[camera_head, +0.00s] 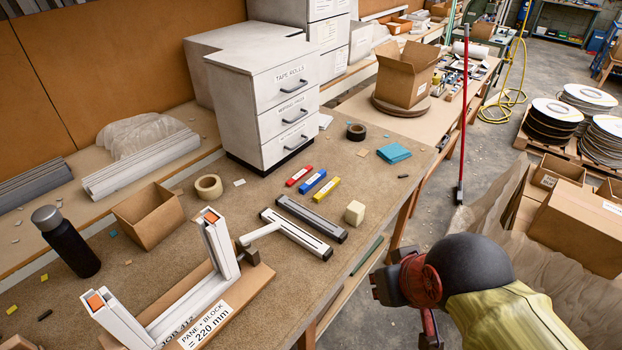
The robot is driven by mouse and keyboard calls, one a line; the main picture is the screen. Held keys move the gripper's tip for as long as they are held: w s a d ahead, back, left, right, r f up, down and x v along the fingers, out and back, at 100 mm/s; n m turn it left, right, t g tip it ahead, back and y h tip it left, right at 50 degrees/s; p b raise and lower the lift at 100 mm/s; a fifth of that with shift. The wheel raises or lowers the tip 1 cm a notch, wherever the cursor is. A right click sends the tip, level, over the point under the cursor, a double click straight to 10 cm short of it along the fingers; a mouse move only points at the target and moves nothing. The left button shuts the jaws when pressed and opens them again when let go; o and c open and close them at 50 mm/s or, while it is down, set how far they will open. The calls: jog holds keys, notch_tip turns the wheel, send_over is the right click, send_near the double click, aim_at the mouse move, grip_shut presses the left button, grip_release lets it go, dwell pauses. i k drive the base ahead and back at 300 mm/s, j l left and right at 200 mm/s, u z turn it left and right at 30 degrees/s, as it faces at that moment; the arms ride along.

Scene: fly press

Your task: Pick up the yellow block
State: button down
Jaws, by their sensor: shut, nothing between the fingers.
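The yellow block (327,189) is a small flat bar lying on the brown workbench (365,170). It lies at the right end of a row, beside a blue bar (313,181) and a red bar (299,175) of similar size. My gripper (402,286), with red and black parts, is at the lower right, off the bench's right edge. It is shut and empty, well apart from the yellow block. Its lower part is cut off by the frame's bottom edge.
A white frame fixture (185,300) stands at the front left. A drawer cabinet (270,105) stands behind the bars. A teal pad (394,153) lies farther right.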

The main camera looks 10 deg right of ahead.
aim_at(320, 196)
jog(key=i+l, duration=0.3)
jog(key=i+l+u, duration=0.15)
jog(key=i+l, duration=0.2)
jog(key=l, duration=0.15)
jog(key=i+l, duration=0.3)
jog(key=l, duration=0.15)
jog(key=i+l+u, duration=0.1)
jog(key=i+l, duration=0.15)
jog(key=l, duration=0.15)
jog(key=i+l, duration=0.3)
jog(key=l, duration=0.15)
jog(key=u, duration=0.05)
